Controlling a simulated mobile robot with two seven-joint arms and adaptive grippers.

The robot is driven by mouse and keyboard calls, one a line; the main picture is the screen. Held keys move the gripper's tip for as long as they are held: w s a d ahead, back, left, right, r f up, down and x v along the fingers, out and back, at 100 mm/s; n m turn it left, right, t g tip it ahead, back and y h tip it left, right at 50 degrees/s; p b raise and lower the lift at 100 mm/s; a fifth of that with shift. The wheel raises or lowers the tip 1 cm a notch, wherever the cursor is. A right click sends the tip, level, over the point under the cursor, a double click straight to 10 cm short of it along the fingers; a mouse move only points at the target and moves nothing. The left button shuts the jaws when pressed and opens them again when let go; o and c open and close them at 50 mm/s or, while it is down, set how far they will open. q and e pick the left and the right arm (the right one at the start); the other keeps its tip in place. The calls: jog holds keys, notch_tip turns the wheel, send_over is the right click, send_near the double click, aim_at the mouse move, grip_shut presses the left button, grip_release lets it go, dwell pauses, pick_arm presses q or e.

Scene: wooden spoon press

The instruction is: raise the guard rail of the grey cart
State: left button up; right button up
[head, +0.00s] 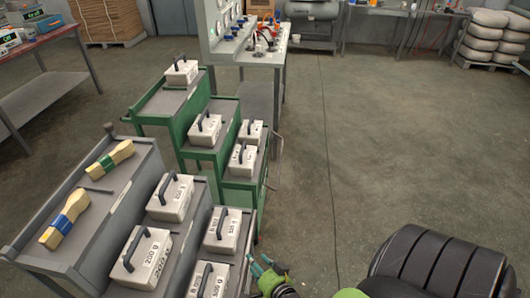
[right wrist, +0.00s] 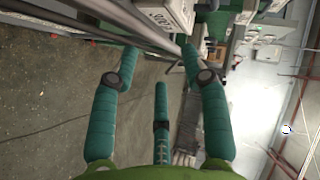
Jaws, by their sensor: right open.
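The grey cart (head: 105,225) stands at the lower left of the head view, with stepped decks. Its guard rail seems to be the thin bar (head: 246,264) along the right side of the lowest deck; it sits low there, partly hidden by my gripper. My right gripper (head: 259,262) has green fingers and is open and empty, right beside this bar. In the right wrist view, the spread fingers (right wrist: 160,62) point at metal bars (right wrist: 130,20) running diagonally past the tips. I cannot tell whether they touch. My left gripper is not in view.
White weights with dark handles (head: 146,257) stand on the grey cart's lower decks; two wooden pieces (head: 110,158) lie on top. A green cart (head: 165,105) with weights stands behind. A black padded seat (head: 440,262) is at lower right. The floor (head: 370,150) to the right is clear.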

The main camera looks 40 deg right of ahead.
jog(key=v, duration=0.5)
jog(key=shift+r, duration=0.15)
jog(key=s+a+f+n+g+y, duration=0.25)
jog(key=s+f+n, duration=0.3)
jog(key=f, duration=0.35)
jog(key=s+a+f+n+g+y, duration=0.1)
jog(key=s+a+f+n+g, duration=0.4)
jog(key=f, duration=0.5)
jog(key=s+d+f+n+g, duration=0.1)
jog(key=s+f+n+g, duration=0.1)
jog(key=s, duration=0.5)
jog(key=s+d+f+n+g+h, duration=0.1)
jog(key=s+f+n, duration=0.3)
jog(key=s, duration=0.4)
jog(key=shift+s+d+f+n+g, duration=0.25)
jog(key=shift+f+n+g, duration=0.1)
jog(key=shift+f+g, duration=0.4)
jog(key=shift+r, duration=0.1)
